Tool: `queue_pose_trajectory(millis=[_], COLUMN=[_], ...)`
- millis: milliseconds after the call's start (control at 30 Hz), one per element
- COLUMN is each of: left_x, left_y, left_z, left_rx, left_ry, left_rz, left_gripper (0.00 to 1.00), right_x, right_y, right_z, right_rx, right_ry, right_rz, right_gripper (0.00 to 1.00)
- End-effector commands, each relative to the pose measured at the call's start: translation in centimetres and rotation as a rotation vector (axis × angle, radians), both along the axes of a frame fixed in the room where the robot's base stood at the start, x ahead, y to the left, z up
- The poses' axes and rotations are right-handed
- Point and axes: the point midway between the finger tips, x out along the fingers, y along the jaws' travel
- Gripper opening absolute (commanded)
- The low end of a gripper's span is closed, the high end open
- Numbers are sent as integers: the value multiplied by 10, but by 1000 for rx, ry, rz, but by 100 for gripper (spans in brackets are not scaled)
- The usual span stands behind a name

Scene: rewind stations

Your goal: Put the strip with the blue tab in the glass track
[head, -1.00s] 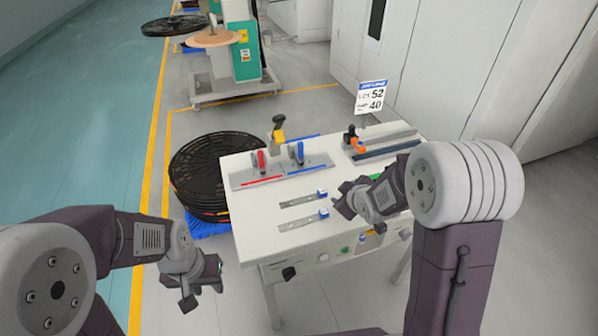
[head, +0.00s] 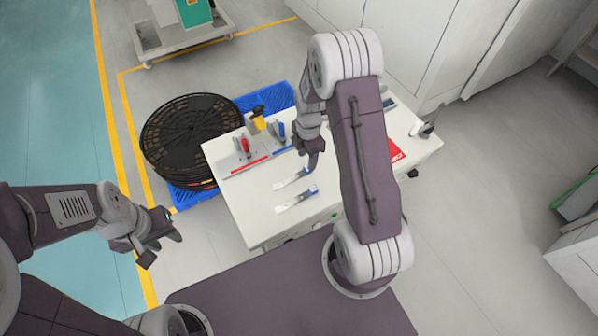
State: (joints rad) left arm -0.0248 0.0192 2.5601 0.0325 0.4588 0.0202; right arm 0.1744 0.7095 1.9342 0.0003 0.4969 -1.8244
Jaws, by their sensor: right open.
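Two flat silvery strips lie on the white table: the farther strip (head: 287,182) and the nearer strip (head: 290,203). The nearer one has a blue tab (head: 312,189) at its right end; the farther one's right end is close to my gripper and hard to make out. My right gripper (head: 314,160) is open, pointing down just over that end, with no strip held. My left gripper (head: 164,247) is open and empty, left of the table. Tracks with a red lever (head: 243,147) and a blue lever (head: 281,131) stand at the back. I cannot tell which track is glass.
The white table (head: 235,205) is partly hidden by my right arm, including its back right. A red sheet (head: 396,150) lies at its right. A stack of black reels (head: 180,150) on a blue pallet (head: 268,101) stands at the left. Clear floor lies to the right.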

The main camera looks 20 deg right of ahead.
Motion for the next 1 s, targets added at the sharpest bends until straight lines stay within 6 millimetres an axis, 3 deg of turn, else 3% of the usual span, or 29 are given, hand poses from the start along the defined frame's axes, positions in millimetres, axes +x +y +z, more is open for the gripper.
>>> queue_pose_trajectory(millis=[267, 533, 700, 1000], left_x=[0, 0, 0, 0], left_y=[0, 0, 0, 0], left_z=[5, 5, 5, 5], left_rx=[0, 0, 0, 0], left_ry=[0, 0, 0, 0], left_rz=[0, 0, 0, 0], left_gripper=[36, 36, 36, 36], right_x=[-2, -1, -1, -1], right_y=[3, 3, 3, 3], right_z=[-45, -50, -50, -49], right_rx=[1, 0, 0, 0], right_ry=[4, 1, 1, 0], right_rz=[-1, -1, 0, 0], right_gripper=[47, 47, 0, 0])
